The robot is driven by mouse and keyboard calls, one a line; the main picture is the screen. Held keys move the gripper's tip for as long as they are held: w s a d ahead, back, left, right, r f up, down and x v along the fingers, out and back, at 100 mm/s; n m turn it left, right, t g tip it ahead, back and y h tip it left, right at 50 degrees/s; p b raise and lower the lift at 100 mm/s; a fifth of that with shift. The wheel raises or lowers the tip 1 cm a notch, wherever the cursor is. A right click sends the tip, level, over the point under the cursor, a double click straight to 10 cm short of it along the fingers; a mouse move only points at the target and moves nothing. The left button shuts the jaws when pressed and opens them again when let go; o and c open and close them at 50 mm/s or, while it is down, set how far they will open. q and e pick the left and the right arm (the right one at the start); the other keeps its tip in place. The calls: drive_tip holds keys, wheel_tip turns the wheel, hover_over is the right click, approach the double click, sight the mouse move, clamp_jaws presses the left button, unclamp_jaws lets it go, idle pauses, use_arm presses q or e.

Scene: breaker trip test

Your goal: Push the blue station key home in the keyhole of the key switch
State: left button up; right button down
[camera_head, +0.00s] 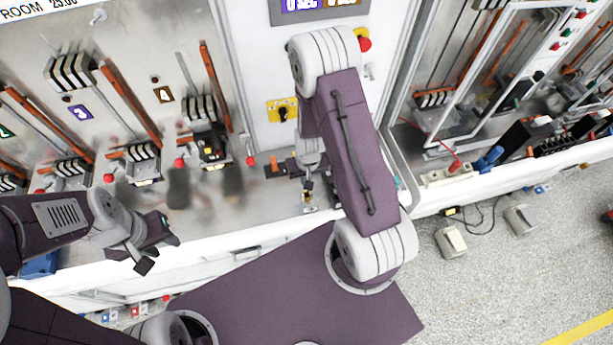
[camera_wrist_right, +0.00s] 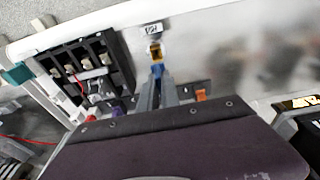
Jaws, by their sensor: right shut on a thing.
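My right gripper (camera_wrist_right: 161,92) is shut on the blue station key (camera_wrist_right: 157,69), of which only a small blue part shows between the fingertips in the right wrist view. Just beyond the key is the key switch (camera_wrist_right: 154,49), a small yellow and dark fitting by a white label. The key lines up with it and looks close to or touching it; I cannot tell how deep it sits. In the head view the right gripper (camera_head: 307,180) points down at the counter, partly hidden by my arm. My left gripper (camera_head: 158,248) is open and empty, left of centre.
A yellow plate with a black knob (camera_head: 282,110) is on the cabinet front behind. Several breakers with orange rods stand at the left. A black terminal block (camera_wrist_right: 85,68) lies left of the key switch in the wrist view. An orange-tipped part (camera_wrist_right: 201,95) is close right of the gripper.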

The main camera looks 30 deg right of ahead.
drive_tip(key=f+b, duration=0.2)
drive_tip(key=f, duration=0.1)
drive_tip(key=f+b, duration=0.1)
drive_tip(key=shift+d+f, duration=0.25)
drive_tip(key=shift+d, duration=0.1)
drive_tip(key=shift+f+b, duration=0.2)
drive_tip(key=shift+b, duration=0.2)
drive_tip(key=shift+a+r, duration=0.1)
drive_tip(key=shift+a, duration=0.15)
drive_tip(key=shift+d, duration=0.15)
idle(0.5)
drive_tip(key=shift+f+b, duration=1.55)
drive_tip(key=shift+f, duration=0.35)
